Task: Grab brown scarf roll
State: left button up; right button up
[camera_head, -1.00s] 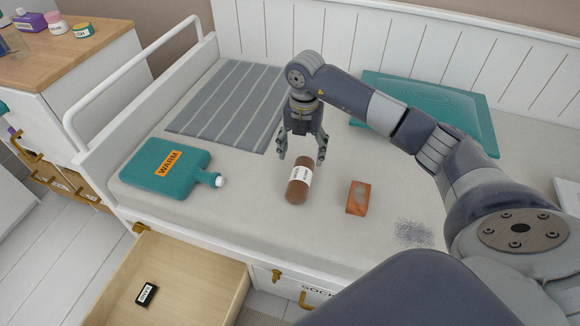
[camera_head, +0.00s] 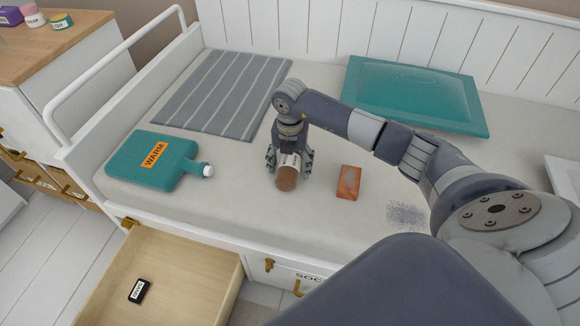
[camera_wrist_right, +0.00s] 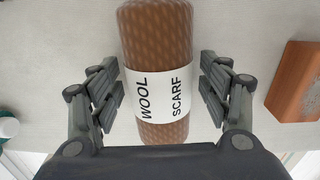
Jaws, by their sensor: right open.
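The brown scarf roll (camera_head: 287,179) lies on the pale bed surface, a cylinder with a white band. In the right wrist view the roll (camera_wrist_right: 157,40) shows its band reading "WOOL SCARF". My right gripper (camera_head: 290,164) is lowered over the roll from above, with one finger on each side. In the right wrist view the open fingers (camera_wrist_right: 160,92) straddle the roll at its label, with a gap on both sides. The left gripper is not in view.
An orange-brown block (camera_head: 349,182) lies just right of the roll. A teal hot-water bottle (camera_head: 150,168) marked "WARM" lies to the left. A striped grey cloth (camera_head: 222,95) and a teal cushion (camera_head: 415,95) lie behind. An open drawer (camera_head: 185,270) juts out in front.

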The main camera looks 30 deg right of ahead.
jog(key=shift+r, duration=0.1)
jog(key=c, duration=1.2)
